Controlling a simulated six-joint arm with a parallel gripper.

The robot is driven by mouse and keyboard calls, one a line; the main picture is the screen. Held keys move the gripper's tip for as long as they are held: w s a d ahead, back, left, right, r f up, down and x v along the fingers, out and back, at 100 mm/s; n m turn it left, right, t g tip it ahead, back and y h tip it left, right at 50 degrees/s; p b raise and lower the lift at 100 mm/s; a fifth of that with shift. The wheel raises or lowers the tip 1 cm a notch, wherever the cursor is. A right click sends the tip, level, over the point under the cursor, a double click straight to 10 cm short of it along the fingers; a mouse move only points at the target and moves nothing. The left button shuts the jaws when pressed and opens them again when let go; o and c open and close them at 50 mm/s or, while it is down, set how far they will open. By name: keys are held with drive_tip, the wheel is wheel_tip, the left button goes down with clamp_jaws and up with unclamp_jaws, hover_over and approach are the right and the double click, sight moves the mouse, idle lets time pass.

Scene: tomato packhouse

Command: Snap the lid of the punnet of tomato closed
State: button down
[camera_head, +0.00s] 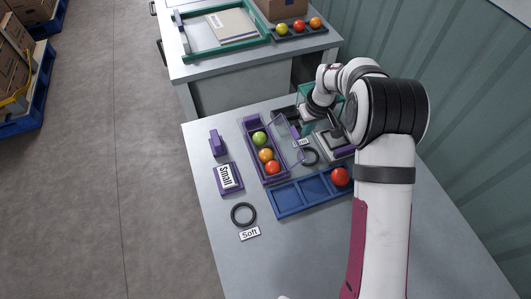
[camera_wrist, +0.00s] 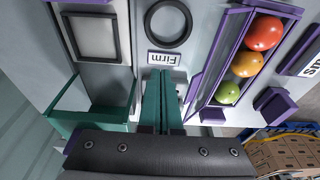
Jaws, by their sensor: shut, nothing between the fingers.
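The punnet (camera_head: 247,133) is a long purple tray holding a green, an orange and a red tomato in a row; it also shows in the wrist view (camera_wrist: 228,43). Its clear, purple-edged lid (camera_head: 287,137) stands open along the punnet's right side in the head view. In the wrist view the lid (camera_wrist: 206,70) is a tilted clear panel left of the tomatoes. My gripper (camera_wrist: 162,74) has its two teal fingers together, empty, just left of the lid, below the Firm label. I cannot tell whether they touch the lid. In the head view my wrist hides the fingers.
A blue divided tray (camera_head: 283,205) with one red tomato lies in front of the punnet. A Firm label (camera_wrist: 164,57), a black ring (camera_wrist: 168,8), a grey square device (camera_wrist: 94,38) and a green-edged bin (camera_wrist: 75,110) are close to my fingers.

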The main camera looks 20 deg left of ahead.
sight(294, 132)
idle(0.3)
drive_tip(key=shift+s+a+r, duration=0.3)
drive_tip(key=shift+s+a, duration=0.4)
drive_tip(key=shift+s+a+r, duration=0.25)
drive_tip(key=shift+s+a, duration=0.4)
drive_tip(key=shift+s, duration=0.05)
drive_tip(key=shift+s+a, duration=0.45)
drive_tip(key=shift+s, duration=0.1)
drive_tip(key=shift+r, duration=0.1)
drive_tip(key=shift+w+r, duration=0.1)
drive_tip(key=shift+w, duration=0.05)
drive_tip(key=shift+r, duration=0.35)
wheel_tip(294, 132, up, 7)
drive_tip(key=shift+r, duration=0.15)
drive_tip(key=shift+d, duration=0.15)
